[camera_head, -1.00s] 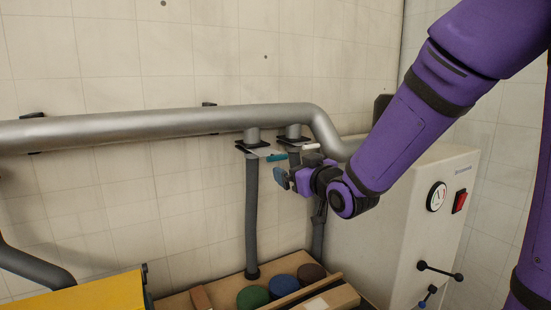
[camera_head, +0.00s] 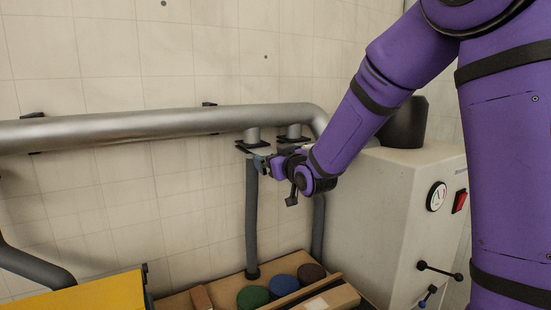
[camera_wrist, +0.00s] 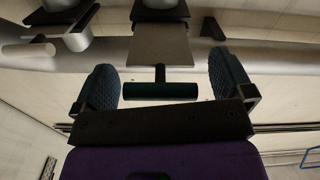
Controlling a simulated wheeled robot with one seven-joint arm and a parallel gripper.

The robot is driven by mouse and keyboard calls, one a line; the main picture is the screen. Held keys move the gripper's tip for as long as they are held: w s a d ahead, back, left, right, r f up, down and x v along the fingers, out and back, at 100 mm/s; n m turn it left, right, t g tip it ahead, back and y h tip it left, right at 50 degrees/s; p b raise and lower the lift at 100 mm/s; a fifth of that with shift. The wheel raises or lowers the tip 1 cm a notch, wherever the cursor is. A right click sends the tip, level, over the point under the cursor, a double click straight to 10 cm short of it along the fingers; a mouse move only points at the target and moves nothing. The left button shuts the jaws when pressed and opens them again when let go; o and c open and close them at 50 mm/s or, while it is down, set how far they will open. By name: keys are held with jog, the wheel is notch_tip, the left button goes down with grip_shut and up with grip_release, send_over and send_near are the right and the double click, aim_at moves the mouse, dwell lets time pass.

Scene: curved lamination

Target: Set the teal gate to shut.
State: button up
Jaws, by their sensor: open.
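The teal gate is a flat grey plate (camera_wrist: 161,46) with a dark teal bar handle (camera_wrist: 160,91) on a short stem. The plate sticks out from the dark flange under the steel duct. My gripper (camera_wrist: 164,80) is open, with one padded finger on each side of the teal handle. The handle lies between the fingers, with a gap showing on both sides. In the head view my gripper (camera_head: 264,161) is just below the left duct outlet (camera_head: 252,136) and covers most of the handle.
A second gate with a pale handle (camera_wrist: 78,38) stands close on the left in the wrist view. The steel duct (camera_head: 140,124) runs above my gripper. A grey machine cabinet (camera_head: 395,220) stands at right. Below is a wooden tray with green (camera_head: 252,296), blue and brown round pieces.

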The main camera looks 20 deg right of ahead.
aim_at(265, 151)
jog(key=c, duration=1.2)
jog(key=shift+o, duration=0.2)
jog(key=w, duration=0.3)
jog(key=w+a, duration=0.1)
jog(key=w, duration=0.2)
jog(key=shift+a, duration=0.1)
jog(key=shift+r, duration=0.15)
jog(key=o, duration=1.2)
jog(key=shift+w, duration=0.2)
jog(key=shift+c, duration=0.2)
